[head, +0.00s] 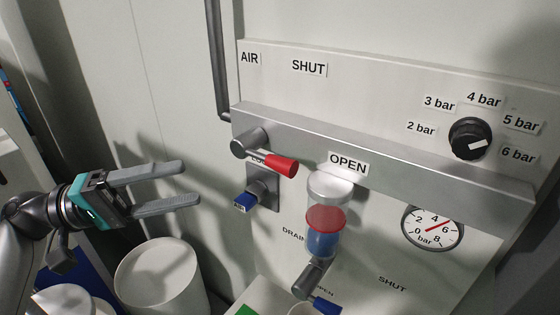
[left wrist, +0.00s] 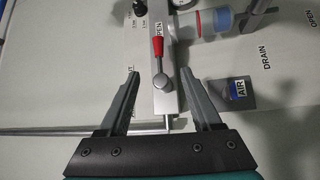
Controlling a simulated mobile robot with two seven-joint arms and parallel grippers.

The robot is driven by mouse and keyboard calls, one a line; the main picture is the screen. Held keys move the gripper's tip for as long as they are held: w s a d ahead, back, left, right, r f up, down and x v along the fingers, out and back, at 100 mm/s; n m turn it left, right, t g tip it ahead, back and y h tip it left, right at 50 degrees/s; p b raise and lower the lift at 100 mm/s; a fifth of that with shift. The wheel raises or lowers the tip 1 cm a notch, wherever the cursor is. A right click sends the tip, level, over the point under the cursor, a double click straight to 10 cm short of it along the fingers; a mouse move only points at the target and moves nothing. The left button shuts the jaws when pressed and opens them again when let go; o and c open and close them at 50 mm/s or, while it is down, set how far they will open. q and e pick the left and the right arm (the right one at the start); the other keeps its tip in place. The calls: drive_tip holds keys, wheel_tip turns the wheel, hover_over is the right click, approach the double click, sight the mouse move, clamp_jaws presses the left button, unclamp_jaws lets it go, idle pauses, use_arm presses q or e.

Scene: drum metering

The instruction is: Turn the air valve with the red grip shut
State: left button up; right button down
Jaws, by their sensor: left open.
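The air valve has a grey hub (head: 247,141) on a horizontal metal bar (head: 400,150). Its lever ends in a red grip (head: 282,166) that points right and slightly down, towards the OPEN label (head: 348,163). The SHUT label (head: 309,68) is above, on the panel. My left gripper (head: 191,182) is open and empty, left of the valve and apart from it. In the left wrist view the red grip (left wrist: 158,47) and lever lie ahead, between the lines of my open fingers (left wrist: 160,74). My right gripper is not in view.
A blue-handled fitting (head: 243,202) is just below the valve. A bowl with a red ring and blue lower part (head: 326,218) hangs right of the grip. A black pressure knob (head: 470,138) and a gauge (head: 432,227) are further right. A white bin (head: 160,285) stands below my left gripper.

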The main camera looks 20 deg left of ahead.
sight(280, 160)
use_arm(q)
drive_tip(key=p+x, duration=0.5)
drive_tip(key=x, duration=0.9)
drive_tip(key=shift+w+r, duration=0.1)
drive_tip(key=shift+w+d, duration=0.25)
drive_tip(key=shift+d, duration=0.25)
clamp_jaws()
idle(0.6)
